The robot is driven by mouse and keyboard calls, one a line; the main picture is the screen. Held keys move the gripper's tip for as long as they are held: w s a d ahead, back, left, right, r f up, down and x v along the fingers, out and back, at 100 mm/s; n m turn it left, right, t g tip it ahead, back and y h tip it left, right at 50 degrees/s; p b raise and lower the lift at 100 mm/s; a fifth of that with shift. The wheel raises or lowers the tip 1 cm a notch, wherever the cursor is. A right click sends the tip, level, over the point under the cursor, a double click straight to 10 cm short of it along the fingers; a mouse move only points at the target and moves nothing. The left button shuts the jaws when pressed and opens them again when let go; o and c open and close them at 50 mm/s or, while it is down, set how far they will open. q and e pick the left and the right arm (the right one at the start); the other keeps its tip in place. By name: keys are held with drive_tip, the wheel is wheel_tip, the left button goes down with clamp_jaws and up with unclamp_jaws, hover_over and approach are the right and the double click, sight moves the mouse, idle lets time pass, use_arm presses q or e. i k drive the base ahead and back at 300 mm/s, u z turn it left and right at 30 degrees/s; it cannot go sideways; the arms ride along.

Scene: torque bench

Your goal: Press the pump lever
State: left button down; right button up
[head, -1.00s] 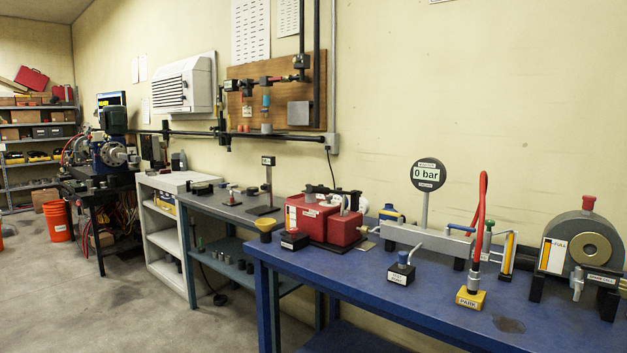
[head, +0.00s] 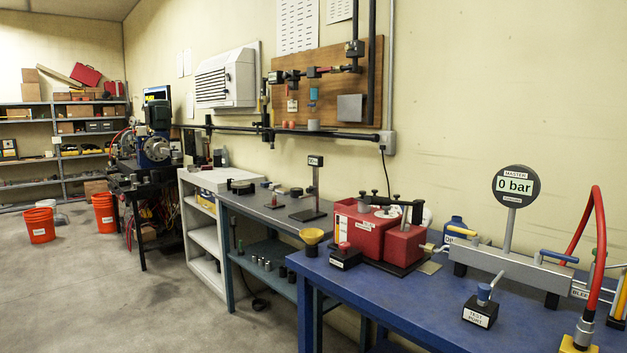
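A red two-part pump unit (head: 352,231) stands on the blue bench (head: 395,285), near its left end. A dark bar (head: 391,200), which looks like the pump lever, lies about level across its top, with a grey upright piece near its right end. The gauge (head: 513,186) on a post reads 0 bar, to the right of the pump. Neither of my grippers shows in the head view.
A test port block (head: 480,311) and a red hose (head: 598,235) are to the right. Open floor (head: 110,300) lies at left.

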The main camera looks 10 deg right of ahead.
sight(368, 200)
drive_tip(key=z, duration=0.2)
drive_tip(key=i, duration=0.9)
drive_tip(key=z, duration=0.65)
